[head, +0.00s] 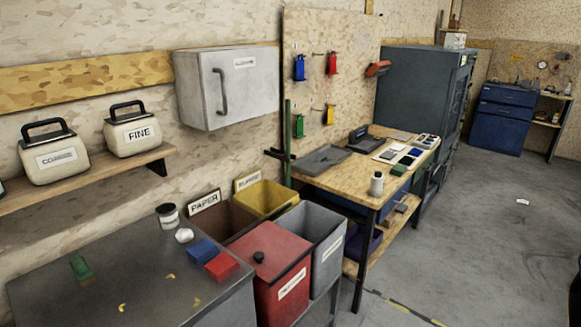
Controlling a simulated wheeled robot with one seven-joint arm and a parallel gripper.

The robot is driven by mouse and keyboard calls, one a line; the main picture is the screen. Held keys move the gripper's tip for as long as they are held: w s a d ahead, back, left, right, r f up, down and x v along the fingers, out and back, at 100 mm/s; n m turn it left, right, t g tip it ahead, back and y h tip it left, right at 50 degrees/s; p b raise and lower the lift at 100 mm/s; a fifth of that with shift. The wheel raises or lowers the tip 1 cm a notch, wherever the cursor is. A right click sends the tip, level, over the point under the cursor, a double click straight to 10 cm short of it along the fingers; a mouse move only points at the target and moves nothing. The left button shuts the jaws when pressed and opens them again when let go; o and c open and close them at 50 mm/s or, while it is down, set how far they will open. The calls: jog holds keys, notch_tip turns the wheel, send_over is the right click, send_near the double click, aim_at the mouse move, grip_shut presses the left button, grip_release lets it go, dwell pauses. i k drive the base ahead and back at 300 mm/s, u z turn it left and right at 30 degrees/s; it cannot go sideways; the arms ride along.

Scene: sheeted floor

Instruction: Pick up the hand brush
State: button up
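No object shows clearly as a hand brush at this size. A small green block-like object with a brownish lower end (82,270) lies on the grey metal table (130,275) at the lower left; I cannot tell whether it is the brush. A red and dark object (378,68) hangs on the board at the right of the coloured tools; its kind is unclear too. My gripper is not in view.
The table also bears a blue block (202,251), a red block (222,266), a lidded jar (168,215) and yellow scraps. Bins, including a red one (268,265), stand beside it. A wooden workbench (345,180) stands behind. Open floor (490,240) lies at the right.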

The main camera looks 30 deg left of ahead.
aim_at(85, 274)
jog(key=i, duration=2.55)
jog(key=u, duration=4.55)
jog(key=i, duration=1)
